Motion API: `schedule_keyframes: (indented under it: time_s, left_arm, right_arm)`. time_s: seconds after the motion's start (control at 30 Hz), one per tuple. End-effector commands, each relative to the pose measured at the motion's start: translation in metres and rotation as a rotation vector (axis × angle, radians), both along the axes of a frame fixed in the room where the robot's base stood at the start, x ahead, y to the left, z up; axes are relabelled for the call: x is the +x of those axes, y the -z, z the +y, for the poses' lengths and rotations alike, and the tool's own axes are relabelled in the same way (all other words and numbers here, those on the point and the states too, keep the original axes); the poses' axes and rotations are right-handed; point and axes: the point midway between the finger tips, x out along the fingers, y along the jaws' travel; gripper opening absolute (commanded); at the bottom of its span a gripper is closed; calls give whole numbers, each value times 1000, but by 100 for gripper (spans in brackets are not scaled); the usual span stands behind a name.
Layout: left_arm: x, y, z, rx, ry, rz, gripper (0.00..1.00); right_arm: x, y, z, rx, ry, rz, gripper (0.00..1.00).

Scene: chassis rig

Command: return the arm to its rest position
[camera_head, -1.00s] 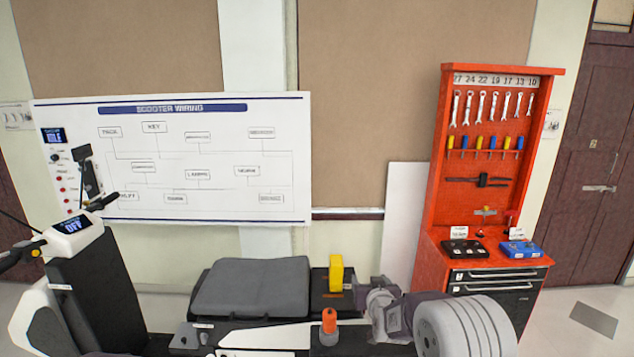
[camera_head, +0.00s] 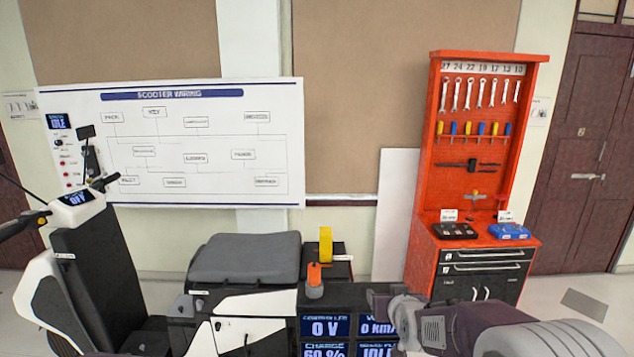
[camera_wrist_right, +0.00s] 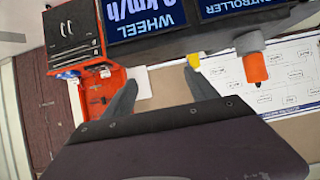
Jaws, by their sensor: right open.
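My right arm (camera_head: 440,325) comes in at the lower right of the head view, low in front of the scooter rig. Its gripper end is not clear there. In the right wrist view my right gripper (camera_wrist_right: 160,76) shows two grey fingers spread apart with nothing between them. Beyond the fingers are the rig's display panels, a yellow block (camera_wrist_right: 193,60) and an orange-capped post (camera_wrist_right: 255,66). The fingers appear clear of these. My left gripper is not in view.
The scooter rig has a grey seat (camera_head: 245,258), an orange-topped post (camera_head: 314,285) and a yellow block (camera_head: 325,243). A red tool cabinet (camera_head: 425,215) stands right, and a wiring board (camera_head: 240,150) is behind.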

Motion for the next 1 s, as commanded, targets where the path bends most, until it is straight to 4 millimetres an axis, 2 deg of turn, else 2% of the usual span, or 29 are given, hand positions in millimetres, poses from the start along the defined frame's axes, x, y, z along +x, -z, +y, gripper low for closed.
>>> schedule_keyframes:
  time_s: [0.03, 0.17, 0.2, 0.3, 0.4, 0.5, 0.6, 1.0]
  left_arm:
    - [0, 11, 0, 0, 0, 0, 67]
    - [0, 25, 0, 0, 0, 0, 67]
    - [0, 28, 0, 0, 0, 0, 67]
    - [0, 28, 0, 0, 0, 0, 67]
    - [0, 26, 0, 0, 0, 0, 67]
    - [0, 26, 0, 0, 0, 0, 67]
    - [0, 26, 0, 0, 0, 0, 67]
    - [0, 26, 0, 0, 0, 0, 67]
  right_arm:
    - [-19, 21, -1, 2, -3, 58, 67]
    - [-88, 75, -2, 9, -12, 283, 67]
    - [-115, 93, -3, 13, -15, 370, 67]
    - [-184, 130, -3, 16, -17, 595, 67]
    - [-238, 152, -3, 18, -14, 782, 67]
    - [-270, 162, -4, 18, -7, 900, 67]
    - [-281, 163, -4, 22, 1, 951, 67]
    - [-281, 163, -4, 26, 4, 950, 67]
